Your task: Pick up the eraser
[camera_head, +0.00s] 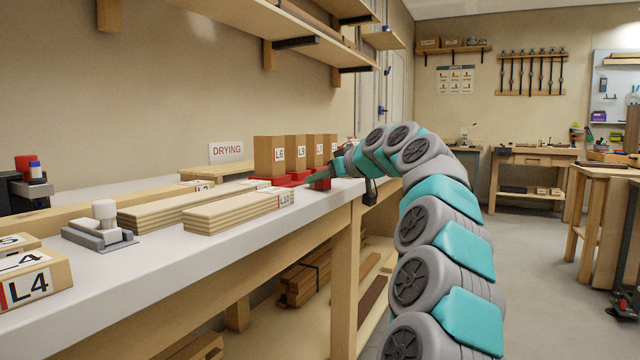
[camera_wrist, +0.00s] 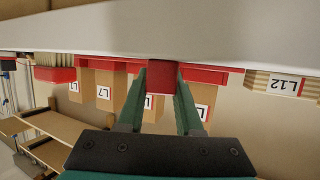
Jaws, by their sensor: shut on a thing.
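My gripper (camera_head: 327,175) reaches in over the bench's right part, near the front edge. In the wrist view, which shows the bench upside down, my gripper (camera_wrist: 163,82) has its two green fingers on either side of a small red block (camera_wrist: 164,73), taken as the eraser. The fingers are shut on it. In the head view a red bit of it (camera_head: 320,184) shows beside the fingertips, partly hidden by my arm. I cannot tell whether it still touches the bench top.
Upright labelled wooden blocks (camera_head: 269,155) stand behind with red pieces (camera_head: 285,180) at their feet. Striped planks (camera_head: 238,211), a grey-and-white device (camera_head: 98,228) and the L4 block (camera_head: 35,277) lie on the bench (camera_head: 165,270). A DRYING sign (camera_head: 226,152) stands behind.

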